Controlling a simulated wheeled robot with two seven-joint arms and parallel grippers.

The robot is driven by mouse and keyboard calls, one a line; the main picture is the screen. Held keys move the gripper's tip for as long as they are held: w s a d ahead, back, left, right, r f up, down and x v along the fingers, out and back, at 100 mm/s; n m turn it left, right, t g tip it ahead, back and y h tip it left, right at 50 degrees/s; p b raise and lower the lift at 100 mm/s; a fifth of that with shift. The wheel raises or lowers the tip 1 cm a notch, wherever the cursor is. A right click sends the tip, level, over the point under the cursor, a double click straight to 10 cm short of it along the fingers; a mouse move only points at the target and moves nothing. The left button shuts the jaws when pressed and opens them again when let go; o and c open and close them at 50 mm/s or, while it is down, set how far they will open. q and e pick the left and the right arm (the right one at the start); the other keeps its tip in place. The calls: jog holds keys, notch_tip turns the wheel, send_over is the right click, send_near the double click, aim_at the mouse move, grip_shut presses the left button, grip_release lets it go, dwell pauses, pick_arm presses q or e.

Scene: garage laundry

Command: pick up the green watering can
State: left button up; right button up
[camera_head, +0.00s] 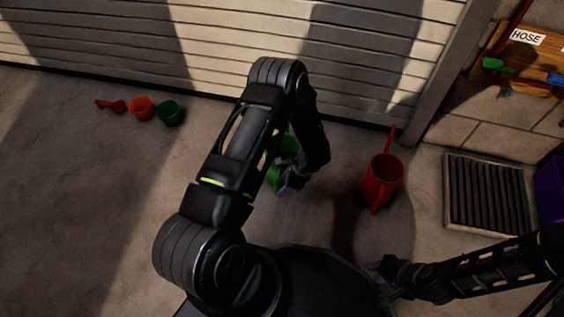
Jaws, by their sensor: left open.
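The green watering can (289,145) stands on the concrete floor near the middle of the view, mostly hidden behind my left arm. Only green patches of it show beside the arm. My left gripper (290,182) hangs down right at the can, with its jaws open; whether it touches the can or has a part of it between the fingers is not clear. My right gripper (374,271) is at the lower right, low in front of my base and apart from the can; its jaws are too dark and small to read.
A red watering can (381,181) stands to the right of the green one. Orange (142,107) and green pots (170,112) and a small red item (112,105) lie at left. A ribbed shutter (200,45) closes the back. A floor grate (487,192) is at right.

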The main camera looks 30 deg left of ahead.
pick_arm(q)
jog(key=shift+f, duration=0.1)
jog(key=b+x, duration=0.2)
jog(key=x, duration=0.3)
jog(key=shift+b, duration=0.35)
jog(key=shift+c, duration=0.3)
grip_shut()
dwell(1.1)
